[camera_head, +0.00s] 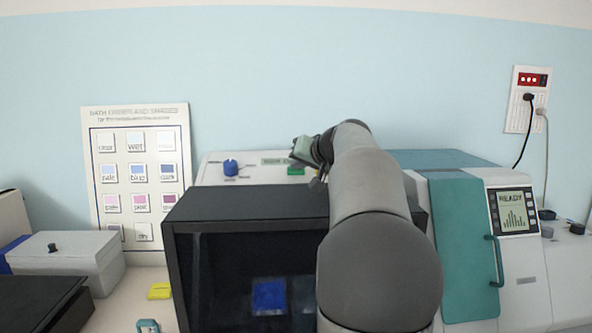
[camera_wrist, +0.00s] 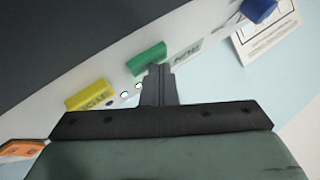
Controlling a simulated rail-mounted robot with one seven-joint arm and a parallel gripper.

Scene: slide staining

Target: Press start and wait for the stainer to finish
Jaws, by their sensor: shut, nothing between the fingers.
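A light control panel (camera_head: 212,177) stands behind a black-framed dark cabinet; I take this to be the stainer. It carries a blue knob (camera_head: 231,167) and a green button (camera_head: 296,171). In the wrist view the green button (camera_wrist: 147,57) lies just beyond my gripper (camera_wrist: 159,69), whose narrow fingers are shut and empty. The fingertips overlap the button's near edge in that picture; I cannot tell whether they touch it. A yellow button (camera_wrist: 89,95) and two small white lamps (camera_wrist: 131,90) sit beside it. In the head view my arm hides part of the panel.
The dark cabinet (camera_head: 178,240) fills the front middle, with a blue item (camera_head: 269,297) inside. A teal-doored machine (camera_head: 462,245) with a screen reading READY (camera_head: 512,210) stands at right. A colour chart (camera_head: 137,112) leans on the wall. A grey box (camera_head: 68,257) is at left.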

